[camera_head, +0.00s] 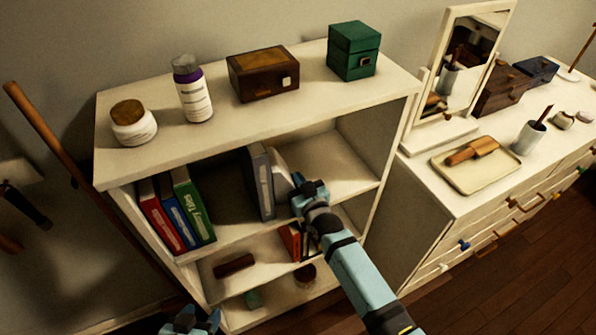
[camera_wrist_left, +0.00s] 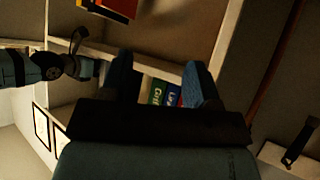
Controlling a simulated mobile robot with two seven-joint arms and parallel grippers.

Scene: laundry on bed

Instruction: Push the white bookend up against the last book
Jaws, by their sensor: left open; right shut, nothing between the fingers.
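The white bookend (camera_head: 282,180) stands on the upper shelf level of the white bookcase, just right of a grey book (camera_head: 261,184) that leans slightly. Red (camera_head: 160,218), blue (camera_head: 180,219) and green (camera_head: 194,207) books stand at the left end, with a wide gap before the grey book. My right gripper (camera_head: 302,184) is shut and empty, close on the right of the bookend and hiding part of it; I cannot tell whether they touch. My left gripper (camera_head: 190,322) is low at the bottom left. In the left wrist view its fingers (camera_wrist_left: 160,80) are open, with book spines visible beyond them.
A jar (camera_head: 133,124), a pill bottle (camera_head: 193,92), a wooden box (camera_head: 263,74) and a green box (camera_head: 354,52) stand on the bookcase top (camera_head: 225,120). The shelf right of my right gripper is clear. A dresser with a tray (camera_head: 474,172) stands to the right.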

